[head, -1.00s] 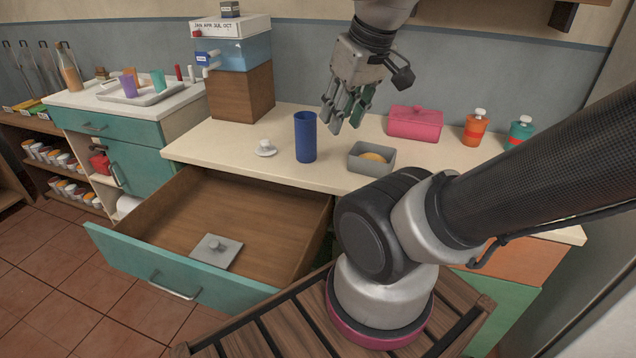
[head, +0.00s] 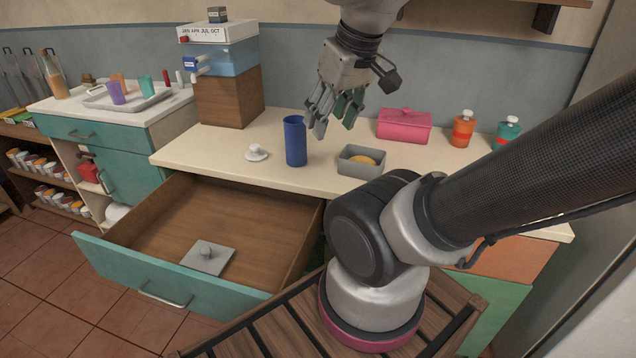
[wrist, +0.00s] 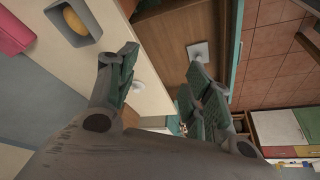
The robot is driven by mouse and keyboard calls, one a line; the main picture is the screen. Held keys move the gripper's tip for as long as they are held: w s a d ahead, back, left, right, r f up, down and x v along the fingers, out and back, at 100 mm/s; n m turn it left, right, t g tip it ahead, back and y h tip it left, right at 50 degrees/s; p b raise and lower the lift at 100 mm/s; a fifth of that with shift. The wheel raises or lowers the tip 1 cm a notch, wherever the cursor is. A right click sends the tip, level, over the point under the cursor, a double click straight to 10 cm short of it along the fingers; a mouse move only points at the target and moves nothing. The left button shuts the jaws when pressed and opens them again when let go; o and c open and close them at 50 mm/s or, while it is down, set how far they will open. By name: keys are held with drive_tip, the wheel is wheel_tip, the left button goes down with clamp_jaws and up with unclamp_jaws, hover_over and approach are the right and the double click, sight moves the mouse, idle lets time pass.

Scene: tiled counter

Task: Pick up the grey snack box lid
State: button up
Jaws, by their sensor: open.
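The grey snack box lid (head: 207,257) is a flat square with a small knob. It lies in the open drawer (head: 225,215), near the drawer's front panel. It also shows in the wrist view (wrist: 198,52), beyond the fingers. The grey snack box (head: 346,167) stands uncovered on the counter with something yellow inside. My gripper (head: 335,112) is open and empty, high above the back of the counter, well apart from the lid. In the wrist view my gripper (wrist: 160,85) has its fingers spread.
A blue cup (head: 295,141) and a white knobbed lid (head: 257,153) stand on the counter's front part. A pink box (head: 404,126) and two bottles, orange (head: 463,129) and teal (head: 508,131), stand at right. The drawer is otherwise empty.

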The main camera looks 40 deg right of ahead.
drive_tip(key=o, duration=0.7)
drive_tip(key=shift+c, duration=0.2)
drive_tip(key=shift+o, duration=1.1)
drive_tip(key=shift+w+a+f, duration=0.15)
drive_tip(key=shift+a+f, duration=0.1)
drive_tip(key=shift+a, duration=0.05)
drive_tip(key=n+g, duration=0.4)
drive_tip(key=n, duration=0.3)
approach(206, 250)
drive_tip(key=s+d+f, duration=0.4)
drive_tip(key=s, duration=0.1)
drive_tip(key=s+d+f, duration=0.1)
drive_tip(key=s+d, duration=0.1)
drive_tip(key=s, duration=0.1)
drive_tip(key=shift+f, duration=0.4)
drive_tip(key=w+a+t+y, duration=0.1)
drive_tip(key=w, duration=0.1)
drive_tip(key=w+a+r+t, duration=0.1)
drive_tip(key=w+a, duration=0.1)
drive_tip(key=w+a+t+y, duration=0.1)
drive_tip(key=w, duration=0.1)
drive_tip(key=shift+w+a+r+y, duration=0.15)
drive_tip(key=shift+a+r+y, duration=0.15)
drive_tip(key=shift+a, duration=0.05)
drive_tip(key=shift+t, duration=0.3)
drive_tip(key=x, duration=0.7)
drive_tip(key=shift+f, duration=0.3)
